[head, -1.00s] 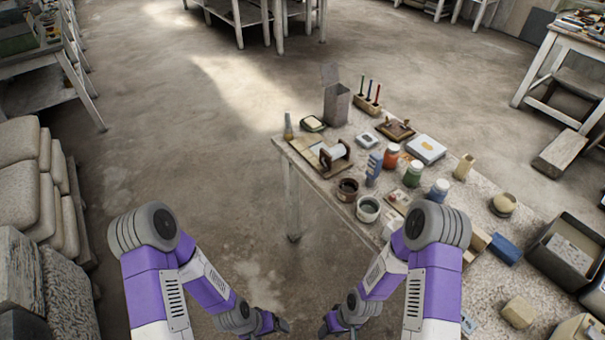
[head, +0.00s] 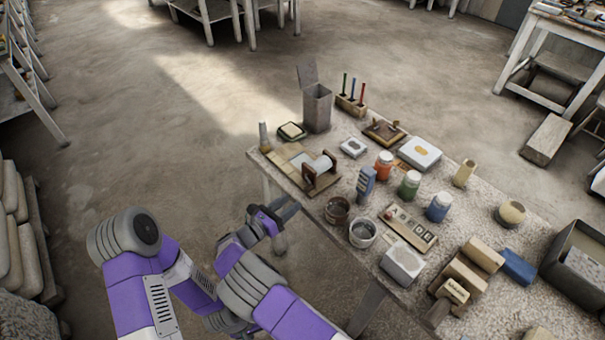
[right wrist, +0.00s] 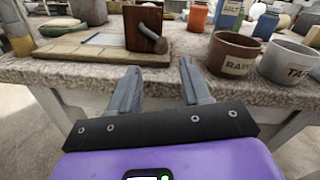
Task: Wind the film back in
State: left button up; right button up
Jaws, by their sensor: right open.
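The film winder is a brown wooden stand (head: 320,182) holding a white roll (head: 323,163), near the table's left corner. My right gripper (head: 289,207) is open and empty, just off the table's near edge, short of the stand. Its fingers (right wrist: 160,80) spread below the crank in the wrist view. My left gripper is hidden behind my right arm.
A brown pot (head: 337,210) and a grey pot (head: 362,233) stand right of the winder. A tall grey open box (head: 317,106) is at the back. Floor left of the table is clear.

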aim_at(305, 191)
jog(key=x, duration=0.3)
jog(key=b+x, duration=0.1)
jog(key=x, duration=0.3)
jog(key=shift+d+r, duration=0.15)
jog(key=shift+r, duration=0.1)
grip_shut()
